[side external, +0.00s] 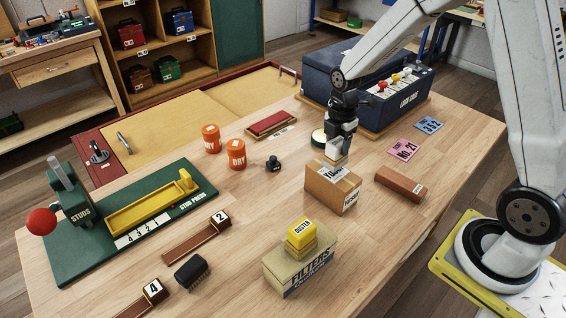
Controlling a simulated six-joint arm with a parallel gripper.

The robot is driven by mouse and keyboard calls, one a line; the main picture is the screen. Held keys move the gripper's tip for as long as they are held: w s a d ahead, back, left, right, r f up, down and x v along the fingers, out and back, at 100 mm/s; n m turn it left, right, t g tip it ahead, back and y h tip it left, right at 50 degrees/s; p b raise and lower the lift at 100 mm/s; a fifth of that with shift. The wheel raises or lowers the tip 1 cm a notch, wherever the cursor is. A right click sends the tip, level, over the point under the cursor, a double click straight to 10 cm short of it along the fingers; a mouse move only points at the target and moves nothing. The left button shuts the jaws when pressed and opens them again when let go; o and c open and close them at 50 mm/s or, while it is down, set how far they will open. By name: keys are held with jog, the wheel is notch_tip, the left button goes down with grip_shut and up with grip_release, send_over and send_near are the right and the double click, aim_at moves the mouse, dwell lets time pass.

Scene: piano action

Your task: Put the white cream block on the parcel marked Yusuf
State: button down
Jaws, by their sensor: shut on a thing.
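The parcel marked Yusuf (320,193) is a brown cardboard box in the middle right of the table, with white labels on its top and side. My gripper (337,152) points down over the back part of the parcel. It is shut on the white cream block (334,158), which is mostly hidden by the fingers. The block is at or just above the parcel's top; I cannot tell whether it touches.
A filters box (292,275) with a yellow duster block (301,232) on it stands in front. A brown brick (400,183) lies to the right. Orange tins (236,154), a small black weight (273,164) and a green stud press (130,222) are to the left. A blue case (350,75) stands behind.

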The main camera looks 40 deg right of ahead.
aim_at(339, 142)
jog(key=shift+f, duration=1.2)
jog(key=shift+f, duration=0.1)
jog(key=shift+c, duration=0.6)
grip_release()
notch_tip(339, 142, up, 12)
jog(key=shift+r, duration=0.15)
jog(key=shift+s, duration=0.15)
